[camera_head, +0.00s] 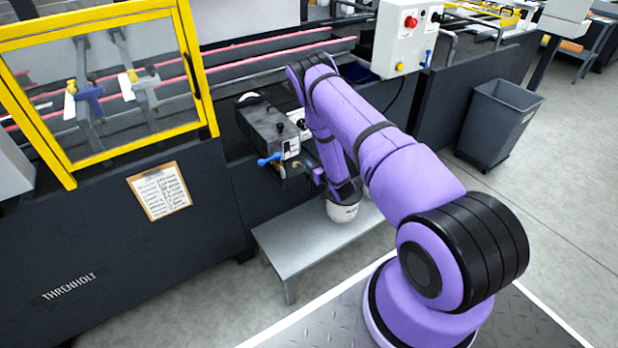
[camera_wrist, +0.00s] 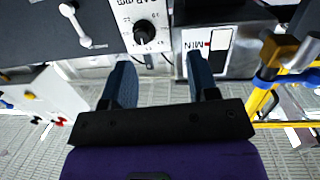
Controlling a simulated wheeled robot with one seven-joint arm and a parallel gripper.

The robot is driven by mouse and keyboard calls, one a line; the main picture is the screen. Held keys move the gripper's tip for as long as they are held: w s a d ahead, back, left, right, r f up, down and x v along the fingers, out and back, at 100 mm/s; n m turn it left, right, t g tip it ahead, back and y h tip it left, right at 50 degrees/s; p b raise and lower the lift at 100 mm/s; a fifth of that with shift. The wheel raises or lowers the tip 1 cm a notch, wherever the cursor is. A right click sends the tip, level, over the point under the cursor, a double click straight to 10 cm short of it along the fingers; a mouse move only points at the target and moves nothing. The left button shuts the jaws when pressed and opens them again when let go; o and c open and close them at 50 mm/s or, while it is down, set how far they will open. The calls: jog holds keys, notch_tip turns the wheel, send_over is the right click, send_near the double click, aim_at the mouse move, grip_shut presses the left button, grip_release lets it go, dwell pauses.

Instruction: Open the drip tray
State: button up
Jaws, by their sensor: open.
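In the wrist view, my gripper (camera_wrist: 162,78) is open, its two dark fingers apart with nothing between them. Its fingertips point at the lower front of the glue unit, below a dial panel (camera_wrist: 138,25) with a black knob. A bright metal strip (camera_wrist: 92,64) runs along the lower edge there; I cannot tell whether it is the drip tray. In the head view, the dark glue unit (camera_head: 262,122) sits on the machine's side. My arm hides part of it, and the gripper's fingers cannot be made out there. No drip tray is clearly identifiable.
A blue-handled valve (camera_head: 268,160) sticks out of the unit; it also shows in the wrist view (camera_wrist: 268,76). A grey bench (camera_head: 285,240) with a white bucket (camera_head: 342,212) stands below. A yellow-framed guard (camera_head: 75,178) is at left, a grey bin (camera_head: 495,125) at right.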

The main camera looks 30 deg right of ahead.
jog(key=s+f+t+y, duration=0.1)
jog(key=s+f, duration=0.6)
jog(key=f, duration=0.2)
jog(key=shift+n, duration=0.4)
jog(key=w, duration=0.6)
jog(key=w+a, duration=0.1)
jog(key=w, duration=0.3)
jog(key=shift+w+r, duration=0.1)
jog(key=shift+c, duration=0.5)
grip_shut()
